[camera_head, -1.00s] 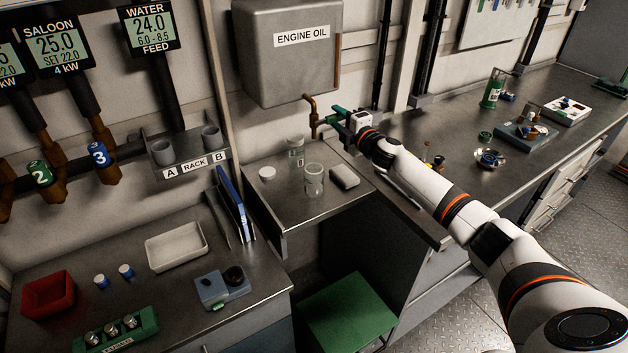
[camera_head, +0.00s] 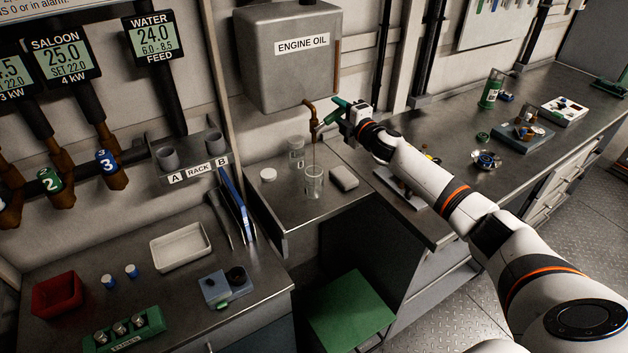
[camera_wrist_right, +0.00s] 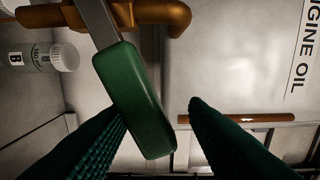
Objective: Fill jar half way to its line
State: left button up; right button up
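The open glass jar (camera_head: 313,184) stands upright on the small steel shelf, below the brass tap (camera_head: 311,112) of the engine oil tank (camera_head: 288,55). The jar's level and line are too small to read. My right gripper (camera_head: 342,112) is at the tap's green lever handle. In the right wrist view the handle (camera_wrist_right: 140,100) lies between the two dark green fingers, close to the left one, with a gap to the right one. My left gripper is not in view.
A labelled bottle (camera_head: 296,157) with a white cap stands behind the jar. A white lid (camera_head: 268,174) lies to its left and a grey pad (camera_head: 344,178) to its right. The right bench (camera_head: 450,130) holds several small parts. A green stool (camera_head: 350,312) is below.

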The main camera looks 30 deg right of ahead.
jog(key=shift+r, duration=0.35)
notch_tip(320, 180, down, 5)
jog(key=b, duration=0.4)
jog(key=shift+r, duration=0.25)
dwell(0.7)
jog(key=shift+r+p, duration=2.25)
jog(key=shift+p, duration=0.05)
notch_tip(320, 180, down, 5)
jog(key=b, duration=0.4)
jog(key=shift+r, duration=0.2)
